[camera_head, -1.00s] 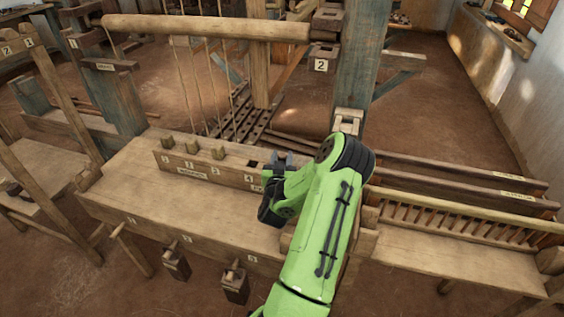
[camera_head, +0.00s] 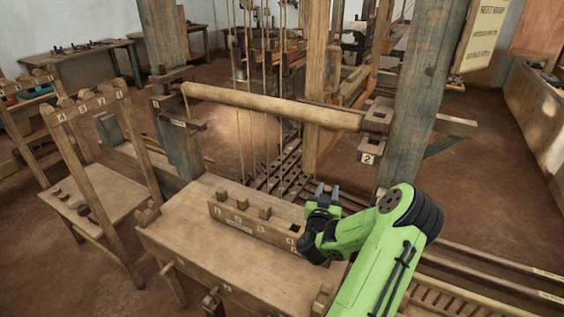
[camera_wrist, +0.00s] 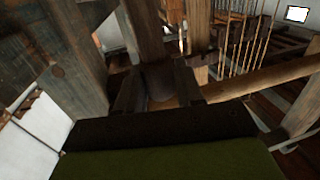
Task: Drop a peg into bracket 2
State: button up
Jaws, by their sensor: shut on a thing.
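My gripper (camera_head: 328,193) is over the right end of the peg rack, its two fingers pointing up and away. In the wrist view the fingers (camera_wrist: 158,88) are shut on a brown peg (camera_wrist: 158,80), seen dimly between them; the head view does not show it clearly. Bracket 2 (camera_head: 370,146), a small wooden block with a white "2" label, is on the blue-grey post, above and to the right of my gripper and apart from it.
A round wooden beam (camera_head: 270,104) spans between the two posts, just above bracket 2. The right post (camera_head: 418,90) stands close behind my arm. Hanging cords and a slatted treadle area lie behind the rack. The bench top (camera_head: 190,235) is clear in front.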

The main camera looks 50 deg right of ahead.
jog(key=w+a+r+n+t+y, duration=0.1)
jog(key=w+a+n+t+y, duration=0.6)
jog(key=w+a, duration=1.2)
jog(key=w+a+n+t+y, duration=0.1)
jog(key=w+a+n+y, duration=0.1)
jog(key=a, duration=0.7)
jog(key=w+a+r+n+t+y, duration=0.1)
jog(key=a+y, duration=0.3)
jog(key=a, duration=0.6)
jog(key=w+a+r+n+t+y, duration=0.1)
jog(key=a+n+y, duration=0.3)
jog(key=a, duration=0.5)
jog(key=shift+w+a+t, duration=0.15)
jog(key=shift+w+t, duration=0.75)
